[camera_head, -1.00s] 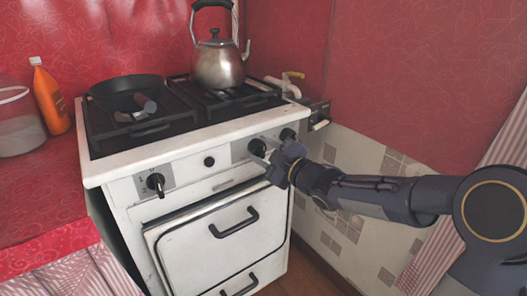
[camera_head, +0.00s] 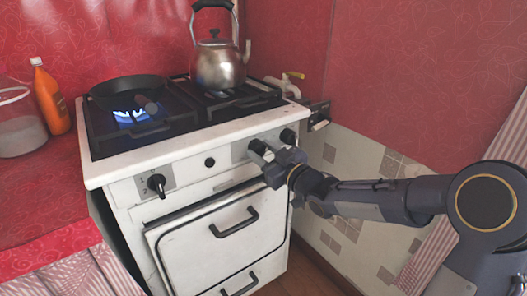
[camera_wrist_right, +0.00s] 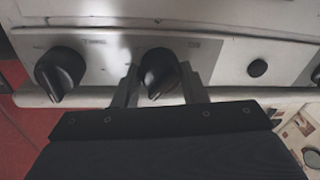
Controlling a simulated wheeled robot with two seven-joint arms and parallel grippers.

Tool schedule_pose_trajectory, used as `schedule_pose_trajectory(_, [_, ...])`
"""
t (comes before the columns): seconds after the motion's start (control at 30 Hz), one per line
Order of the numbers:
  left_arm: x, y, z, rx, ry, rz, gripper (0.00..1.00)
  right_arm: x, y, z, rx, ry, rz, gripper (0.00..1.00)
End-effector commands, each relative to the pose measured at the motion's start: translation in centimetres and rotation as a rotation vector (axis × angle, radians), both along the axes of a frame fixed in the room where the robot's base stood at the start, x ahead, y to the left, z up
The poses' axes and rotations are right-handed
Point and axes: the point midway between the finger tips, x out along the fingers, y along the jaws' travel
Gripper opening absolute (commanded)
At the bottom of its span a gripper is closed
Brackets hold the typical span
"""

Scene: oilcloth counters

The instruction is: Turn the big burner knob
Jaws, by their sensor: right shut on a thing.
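The white stove (camera_head: 120,168) has several black knobs on its front panel. My right gripper (camera_head: 262,150) is at the left knob of the right-hand pair. In the right wrist view its fingers (camera_wrist_right: 160,88) are on both sides of this black knob (camera_wrist_right: 160,70), shut on it. The knob's pointer is slightly tilted there. The other knob of the pair (camera_head: 287,135) is free, and it also shows in the wrist view (camera_wrist_right: 60,72). A blue flame (camera_head: 130,116) burns at the front left burner. My left gripper is not in view.
A dark pan (camera_head: 127,85) sits at the back left of the hob, and a steel kettle (camera_head: 217,66) at the back right. Another knob (camera_head: 156,183) and a small black button (camera_head: 209,162) are left of my gripper. An orange bottle (camera_head: 50,100) stands on the red counter.

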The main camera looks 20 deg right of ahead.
Motion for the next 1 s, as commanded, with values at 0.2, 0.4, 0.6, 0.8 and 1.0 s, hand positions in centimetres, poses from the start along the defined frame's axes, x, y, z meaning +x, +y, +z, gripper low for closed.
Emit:
schedule_pose_trajectory(0.2, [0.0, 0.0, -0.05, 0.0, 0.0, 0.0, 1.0, -0.03, 0.03, -0.19, 0.194, 0.072, 0.0, 0.16])
schedule_pose_trajectory(0.4, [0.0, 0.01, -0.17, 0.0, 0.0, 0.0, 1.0, -0.06, 0.11, -0.3, 0.372, 0.138, 0.0, 0.16])
schedule_pose_trajectory(0.6, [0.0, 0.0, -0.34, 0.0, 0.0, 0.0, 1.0, -0.06, 0.14, -0.34, 0.545, 0.201, 0.0, 0.16])
schedule_pose_trajectory(0.8, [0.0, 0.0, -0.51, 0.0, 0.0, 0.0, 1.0, -0.08, 0.2, -0.35, 0.695, 0.255, 0.001, 0.16])
schedule_pose_trajectory(1.0, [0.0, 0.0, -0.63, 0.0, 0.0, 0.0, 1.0, -0.1, 0.21, -0.36, 0.805, 0.296, 0.0, 0.16])
